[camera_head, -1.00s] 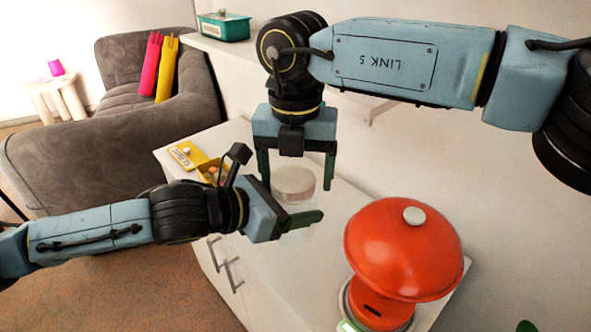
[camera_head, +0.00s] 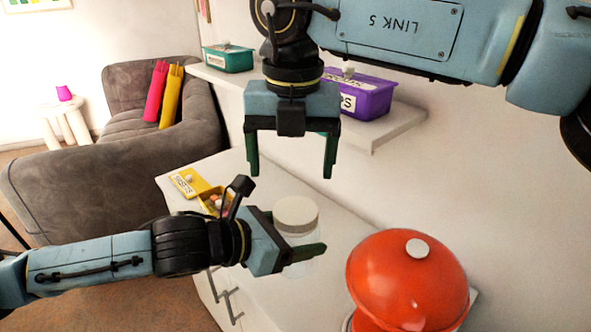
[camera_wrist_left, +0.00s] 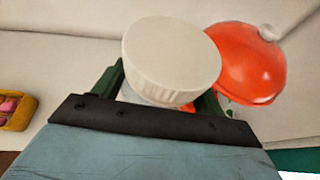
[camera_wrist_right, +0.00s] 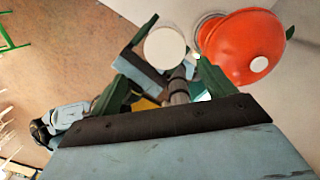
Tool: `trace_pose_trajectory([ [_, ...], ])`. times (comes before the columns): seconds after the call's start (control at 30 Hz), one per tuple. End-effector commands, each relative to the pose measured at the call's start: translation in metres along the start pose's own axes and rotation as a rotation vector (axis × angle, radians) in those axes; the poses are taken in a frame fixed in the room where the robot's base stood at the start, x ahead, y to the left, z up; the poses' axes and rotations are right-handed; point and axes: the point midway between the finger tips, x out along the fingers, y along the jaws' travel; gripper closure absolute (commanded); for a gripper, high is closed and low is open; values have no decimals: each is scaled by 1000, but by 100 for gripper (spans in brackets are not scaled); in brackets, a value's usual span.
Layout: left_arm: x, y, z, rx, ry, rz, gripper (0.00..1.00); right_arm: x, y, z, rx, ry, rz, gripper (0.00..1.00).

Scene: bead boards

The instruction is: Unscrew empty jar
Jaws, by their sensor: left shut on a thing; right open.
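A clear jar (camera_head: 300,268) with a cream-white lid (camera_head: 296,215) stands upright over the white cabinet top. My left gripper (camera_head: 298,236) is shut on the jar below the lid. The lid is on top of the jar and fills the middle of the left wrist view (camera_wrist_left: 170,60). My right gripper (camera_head: 290,165) is open and empty, fingers down, above the lid and apart from it. The right wrist view shows the lid (camera_wrist_right: 165,48) beyond the open fingers. Whether anything is inside the jar is hidden.
A large red-orange domed object (camera_head: 405,275) stands right of the jar. A yellow box (camera_head: 215,200) with its lid lies behind left. A purple box (camera_head: 352,95) and a green box (camera_head: 228,58) are on the wall shelf (camera_head: 385,135).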

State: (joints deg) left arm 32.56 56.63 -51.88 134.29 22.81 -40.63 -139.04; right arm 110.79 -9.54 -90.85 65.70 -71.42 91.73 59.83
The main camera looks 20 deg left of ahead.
Motion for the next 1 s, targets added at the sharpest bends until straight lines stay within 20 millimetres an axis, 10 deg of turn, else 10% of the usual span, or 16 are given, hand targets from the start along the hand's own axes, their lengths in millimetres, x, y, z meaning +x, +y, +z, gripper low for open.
trace_pose_trajectory([
  [0.03, 0, 0, 1, 1, -3, 1, 92, -23, 3, -2, -63, -38, 13, 18],
  [0.4, 0, 1, 1, 1, -2, 1, 92, -26, 3, -1, -732, -22, 0, 18],
  [1.0, 0, 0, 1, 2, -2, 1, 92, 3, -6, 4, -1520, 66, 22, 18],
])
